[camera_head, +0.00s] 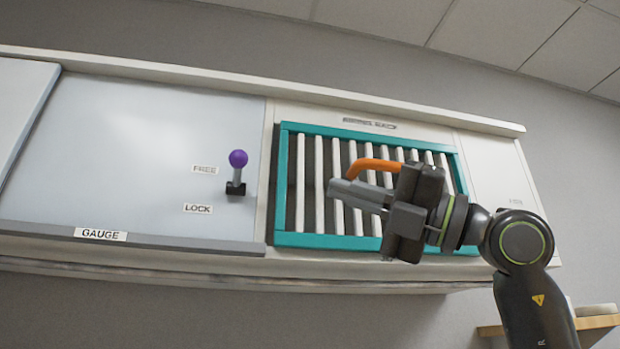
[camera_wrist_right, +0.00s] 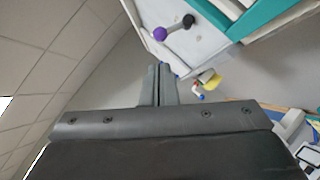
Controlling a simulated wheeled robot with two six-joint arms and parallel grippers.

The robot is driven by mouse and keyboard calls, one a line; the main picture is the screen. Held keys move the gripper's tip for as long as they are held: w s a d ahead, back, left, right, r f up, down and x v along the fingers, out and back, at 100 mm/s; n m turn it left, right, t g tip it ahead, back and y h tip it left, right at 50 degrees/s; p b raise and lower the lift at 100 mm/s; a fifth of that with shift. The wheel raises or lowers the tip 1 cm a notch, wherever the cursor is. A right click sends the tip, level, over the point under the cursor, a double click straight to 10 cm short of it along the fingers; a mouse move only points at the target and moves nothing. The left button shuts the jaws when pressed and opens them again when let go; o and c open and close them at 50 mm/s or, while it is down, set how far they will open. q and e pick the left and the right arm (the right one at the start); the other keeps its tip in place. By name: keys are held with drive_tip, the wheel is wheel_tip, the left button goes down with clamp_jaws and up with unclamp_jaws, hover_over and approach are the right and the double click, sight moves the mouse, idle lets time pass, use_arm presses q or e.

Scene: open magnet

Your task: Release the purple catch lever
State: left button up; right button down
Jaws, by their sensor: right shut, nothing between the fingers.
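The catch lever has a purple ball knob (camera_head: 238,158) on a grey stem above a black base, on the pale panel left of the teal frame. The knob points up, between the FREE label (camera_head: 205,170) and the right edge of the panel; the LOCK label (camera_head: 198,208) is lower. In the right wrist view the purple knob (camera_wrist_right: 160,34) shows beyond the fingertips. My right gripper (camera_head: 335,188) is shut and empty, in front of the teal frame, right of the lever and apart from it. My left gripper is not in view.
A teal frame with white slats (camera_head: 300,240) is right of the lever, partly behind my right gripper. An orange handle-like piece (camera_head: 374,164) shows just above the gripper. A GAUGE label (camera_head: 100,234) is on the panel's lower edge. A wooden shelf (camera_head: 600,322) is at lower right.

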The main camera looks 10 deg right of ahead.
drive_tip(key=p, duration=0.6)
approach(247, 160)
drive_tip(key=x, duration=0.5)
drive_tip(key=shift+r, duration=0.1)
drive_tip(key=shift+w+a+r+p, duration=0.2)
drive_tip(key=shift+w+a+p, duration=0.1)
drive_tip(key=shift+a+p, duration=0.25)
drive_tip(key=shift+w+a, duration=0.1)
drive_tip(key=shift+a, duration=0.25)
drive_tip(key=shift+r, duration=0.1)
drive_tip(key=shift+w+r+m+t+h+b, duration=0.1)
drive_tip(key=shift+r+m+t+h+b, duration=0.15)
drive_tip(key=shift+r+m+h, duration=0.4)
drive_tip(key=shift+r+m+t+h+b, duration=0.1)
drive_tip(key=shift+r+m+t+h, duration=0.2)
drive_tip(key=shift+m, duration=0.65)
drive_tip(key=shift+d, duration=0.1)
